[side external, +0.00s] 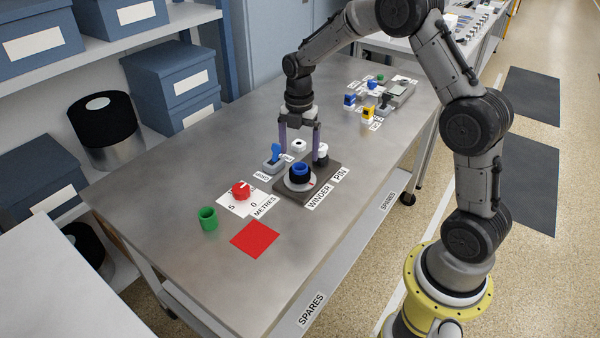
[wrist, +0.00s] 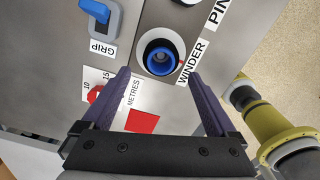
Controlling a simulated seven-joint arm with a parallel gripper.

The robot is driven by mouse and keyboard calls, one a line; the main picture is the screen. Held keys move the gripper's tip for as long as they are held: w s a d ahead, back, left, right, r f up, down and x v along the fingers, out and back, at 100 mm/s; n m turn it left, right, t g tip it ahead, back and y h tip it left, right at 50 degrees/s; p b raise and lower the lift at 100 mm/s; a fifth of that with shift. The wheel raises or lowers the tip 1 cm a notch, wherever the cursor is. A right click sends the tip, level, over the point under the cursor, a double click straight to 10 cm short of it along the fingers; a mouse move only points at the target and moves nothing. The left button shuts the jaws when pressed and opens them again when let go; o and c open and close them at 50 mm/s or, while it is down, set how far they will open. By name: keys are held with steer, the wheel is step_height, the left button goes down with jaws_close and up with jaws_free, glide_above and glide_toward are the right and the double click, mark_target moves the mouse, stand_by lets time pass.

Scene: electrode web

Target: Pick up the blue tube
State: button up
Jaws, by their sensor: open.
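The blue tube (side external: 300,170) stands upright in the middle of a black roll on the winder (side external: 325,180), with its top rim showing above the roll. In the wrist view the blue tube (wrist: 159,60) shows as a ring inside the dark roll, ahead of my fingertips and between their lines. My gripper (side external: 299,152) points down above the winder, its two purple fingers apart. In the wrist view my gripper (wrist: 160,76) is open with nothing between the fingers. The lower part of the tube is hidden in the roll.
A white-topped pin (side external: 321,151) stands behind the tube on the winder plate. A blue grip lever (side external: 275,154), a red knob (side external: 241,189) on a metres dial, a green tube (side external: 208,219) and a red square (side external: 255,237) lie left and front. Switches (side external: 369,110) stand farther back.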

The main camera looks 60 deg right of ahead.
mark_target(300, 167)
steer(key=shift+d+f, duration=0.1)
steer(key=shift+f, duration=3.25)
steer(key=shift+c, duration=0.3)
jaws_close()
